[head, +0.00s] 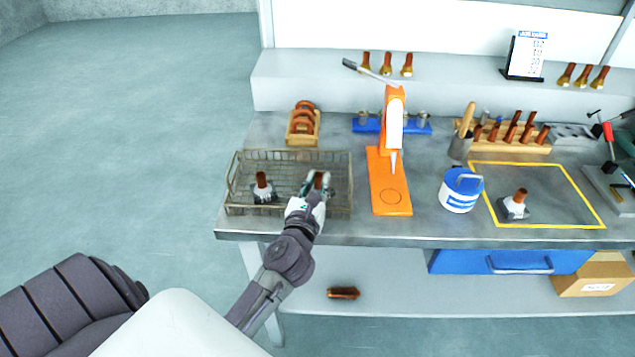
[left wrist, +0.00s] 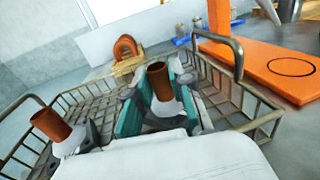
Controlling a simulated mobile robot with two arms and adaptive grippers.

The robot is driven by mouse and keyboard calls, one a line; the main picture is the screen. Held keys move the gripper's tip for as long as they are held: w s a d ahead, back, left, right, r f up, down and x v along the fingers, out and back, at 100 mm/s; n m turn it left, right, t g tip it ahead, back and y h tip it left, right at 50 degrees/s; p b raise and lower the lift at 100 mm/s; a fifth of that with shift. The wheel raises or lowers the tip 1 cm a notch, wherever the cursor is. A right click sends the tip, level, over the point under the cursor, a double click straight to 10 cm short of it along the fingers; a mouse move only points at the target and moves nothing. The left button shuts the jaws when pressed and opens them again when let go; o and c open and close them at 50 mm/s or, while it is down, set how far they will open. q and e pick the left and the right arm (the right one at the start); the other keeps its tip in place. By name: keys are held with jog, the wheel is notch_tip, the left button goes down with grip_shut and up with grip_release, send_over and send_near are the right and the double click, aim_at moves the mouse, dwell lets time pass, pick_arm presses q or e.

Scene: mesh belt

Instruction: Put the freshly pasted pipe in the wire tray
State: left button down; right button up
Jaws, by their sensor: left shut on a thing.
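The wire tray (head: 232,200) sits at the left end of the bench; its mesh wall also shows in the left wrist view (left wrist: 90,88). My left gripper (head: 318,184) is over the right part of the tray, shut on a copper pipe (left wrist: 158,82) with a whitish lower part. In the left wrist view the green finger pads (left wrist: 158,108) stand on both sides of this pipe. Whether its base touches the tray floor is hidden. Another copper pipe (head: 262,184) in a dark base stands in the left part of the tray. My right gripper is not in view.
An orange press (head: 391,160) stands just right of the tray. A wooden holder with copper rings (head: 303,126) is behind it. A blue and white tub (head: 461,190) and a pipe in a base (head: 515,203) inside a yellow outline (head: 590,207) are farther right. A copper piece (head: 343,293) lies on the lower shelf.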

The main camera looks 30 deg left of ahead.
pick_arm(q)
jog(key=shift+f, duration=0.1)
jog(key=c, duration=1)
grip_release()
jog(key=shift+c, duration=0.2)
jog(key=b+v, duration=0.2)
jog(key=v, duration=1)
jog(key=shift+b, duration=0.3)
